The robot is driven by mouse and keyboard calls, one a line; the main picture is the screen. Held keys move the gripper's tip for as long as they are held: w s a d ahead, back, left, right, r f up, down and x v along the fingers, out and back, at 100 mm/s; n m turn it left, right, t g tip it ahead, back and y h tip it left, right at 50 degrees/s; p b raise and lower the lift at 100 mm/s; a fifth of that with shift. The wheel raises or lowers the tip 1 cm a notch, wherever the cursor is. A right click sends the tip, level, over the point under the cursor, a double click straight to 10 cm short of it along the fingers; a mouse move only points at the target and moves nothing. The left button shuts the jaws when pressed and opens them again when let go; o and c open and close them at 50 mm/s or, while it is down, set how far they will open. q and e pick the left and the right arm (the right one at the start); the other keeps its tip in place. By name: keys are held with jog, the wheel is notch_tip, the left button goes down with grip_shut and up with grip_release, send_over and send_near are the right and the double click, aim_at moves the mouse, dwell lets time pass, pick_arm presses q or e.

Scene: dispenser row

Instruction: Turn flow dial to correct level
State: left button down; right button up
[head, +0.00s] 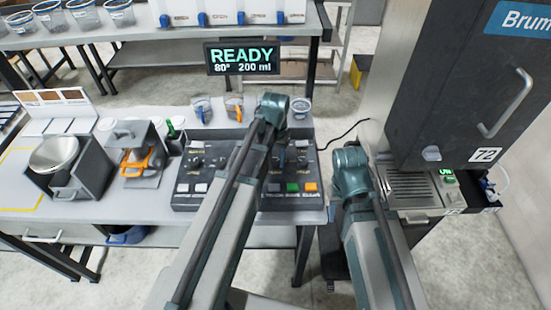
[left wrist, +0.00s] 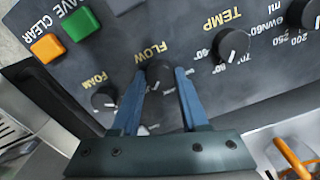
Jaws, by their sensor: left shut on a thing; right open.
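The flow dial (left wrist: 160,77) is a black round knob beside the gold word FLOW on the dark control panel (left wrist: 190,22), which appears upside down in the left wrist view. The two blue fingers of my left gripper (left wrist: 161,72) are on either side of the dial and shut on it. The dial's exact setting is hard to read. In the head view my left arm crosses the control panel (head: 217,160) and hides the flow dial. My right arm stands to the right of the panel; its gripper is not visible.
The foam dial (left wrist: 105,97) and temp dial (left wrist: 233,45) flank the flow dial closely. Green and orange buttons are nearby. A display (head: 241,59) reads READY, 80°, 200 ml. A dark machine (head: 455,85) stands at right. Cups (head: 202,110) stand behind the panel.

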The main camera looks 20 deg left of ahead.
aim_at(276, 162)
pick_arm(q)
jog(key=shift+m, duration=0.8)
jog(key=shift+c, duration=2.1)
grip_release()
jog(key=shift+r, duration=0.15)
notch_tip(276, 162, up, 14)
jog(key=p, duration=1.3)
jog(key=shift+f+p, duration=0.25)
jog(key=shift+p, duration=0.15)
